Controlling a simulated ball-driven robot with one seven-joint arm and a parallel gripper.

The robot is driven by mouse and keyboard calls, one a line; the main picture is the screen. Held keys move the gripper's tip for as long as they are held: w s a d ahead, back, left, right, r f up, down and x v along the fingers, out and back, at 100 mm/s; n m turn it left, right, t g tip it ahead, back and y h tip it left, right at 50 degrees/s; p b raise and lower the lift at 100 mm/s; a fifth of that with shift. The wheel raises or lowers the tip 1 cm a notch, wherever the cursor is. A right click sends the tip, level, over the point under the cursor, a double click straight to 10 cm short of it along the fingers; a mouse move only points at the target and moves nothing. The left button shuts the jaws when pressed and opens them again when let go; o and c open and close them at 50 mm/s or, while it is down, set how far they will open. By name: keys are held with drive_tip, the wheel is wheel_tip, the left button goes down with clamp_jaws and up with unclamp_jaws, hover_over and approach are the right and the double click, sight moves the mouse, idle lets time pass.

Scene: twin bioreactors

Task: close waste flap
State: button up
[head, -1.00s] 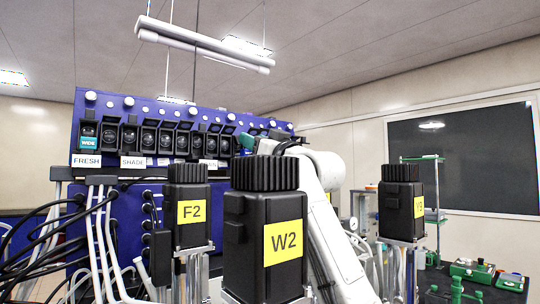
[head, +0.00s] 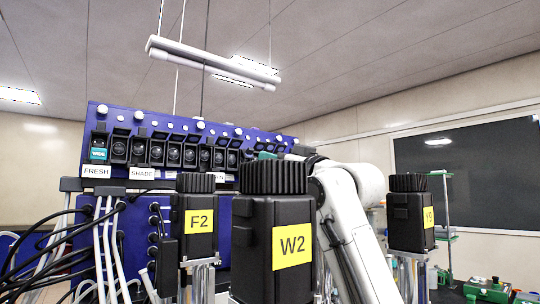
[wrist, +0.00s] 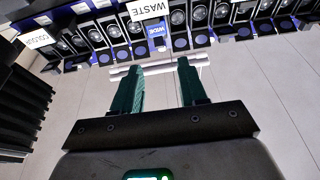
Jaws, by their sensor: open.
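In the wrist view a white WASTE label (wrist: 147,8) sits on the panel at the top edge. Just below it in the picture is a black-framed slot with a blue WIDE tag (wrist: 157,30). I cannot make out clearly which part is the waste flap or how far it stands open. My gripper (wrist: 160,68) has two green fingers, apart and empty, pointing towards this row with a gap before it. In the head view my gripper (head: 283,154) is partly hidden at the right end of the blue panel (head: 118,109).
Black-capped vessels labelled F2 (head: 199,222), W2 (head: 292,246) and Y9 (head: 411,212) stand in front of the panel, near my arm. Cables (head: 60,235) hang at left. In the wrist view a ceiling lamp (wrist: 158,68) shows behind the fingers.

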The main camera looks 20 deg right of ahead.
sight(251, 148)
wheel_tip(251, 148, up, 9)
drive_tip(key=g+h+p, duration=0.3)
drive_tip(key=g+p, duration=0.4)
drive_tip(key=shift+g, duration=0.3)
drive_tip(key=p+x, duration=0.4)
drive_tip(key=x, duration=0.5)
drive_tip(key=shift+w, duration=0.1)
drive_tip(key=shift+w+a+f, duration=0.15)
drive_tip(key=shift+w+f, duration=0.2)
drive_tip(key=shift+w, duration=0.2)
drive_tip(key=shift+c, duration=0.3)
drive_tip(key=c, duration=0.7)
drive_tip(key=shift+o, duration=0.2)
